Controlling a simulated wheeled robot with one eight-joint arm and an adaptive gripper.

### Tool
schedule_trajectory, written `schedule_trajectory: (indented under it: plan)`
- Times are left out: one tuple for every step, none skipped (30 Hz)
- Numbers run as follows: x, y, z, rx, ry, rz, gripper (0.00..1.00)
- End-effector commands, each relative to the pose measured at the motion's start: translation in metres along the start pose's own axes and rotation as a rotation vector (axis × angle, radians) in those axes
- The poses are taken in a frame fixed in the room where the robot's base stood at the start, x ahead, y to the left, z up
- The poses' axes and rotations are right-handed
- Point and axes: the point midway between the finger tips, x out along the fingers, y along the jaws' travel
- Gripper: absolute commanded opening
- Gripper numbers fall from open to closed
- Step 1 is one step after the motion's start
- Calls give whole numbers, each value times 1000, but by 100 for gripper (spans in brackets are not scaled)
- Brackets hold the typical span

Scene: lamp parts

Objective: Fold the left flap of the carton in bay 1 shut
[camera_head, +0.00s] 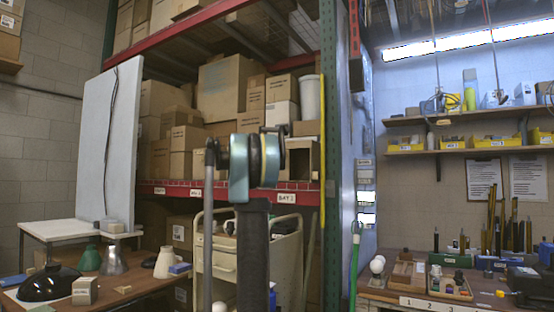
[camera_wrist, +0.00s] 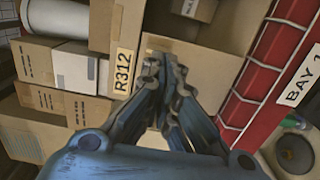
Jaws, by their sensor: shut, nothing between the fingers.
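The carton in bay 1 stands on the shelf with its front open in the head view (camera_head: 303,158). The picture there is turned, with the shelf beam running along the right side. My gripper (camera_wrist: 163,65) is shut and empty, its fingertips in front of the carton's opening. I cannot pick out the left flap clearly; the fingers cover part of that area. In the head view my arm hides the gripper.
The red shelf beam with the BAY 1 label (camera_wrist: 300,88) runs close to the right of the fingers. Other closed boxes (camera_wrist: 62,68) stand at left in the wrist view. A cream cart (camera_head: 285,255) stands below the shelf. A green upright (camera_head: 332,130) stands right of the carton.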

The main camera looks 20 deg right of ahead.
Motion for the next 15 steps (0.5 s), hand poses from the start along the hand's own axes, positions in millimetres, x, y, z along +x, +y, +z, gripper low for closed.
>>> schedule_trajectory:
  plan:
    - [-10,-1,-1,0,1,0,0]
    - [-16,0,-1,0,2,0,0]
    - [-24,0,0,0,2,0,0]
    - [-30,-1,0,0,2,0,0]
    - [-35,-1,1,0,2,0,0]
    - [-44,0,1,0,2,0,0]
    - [-50,0,1,0,2,0,0]
    - [-55,0,2,0,2,0,0]
    - [-63,-1,2,0,1,0,0]
    - [-68,0,2,0,1,0,0]
    - [-73,0,3,0,1,0,0]
    - [-79,-1,3,0,1,0,0]
    - [-83,-1,4,0,0,0,0]
    - [-87,-1,4,0,0,0,0]
    - [-91,0,4,0,0,0,0]
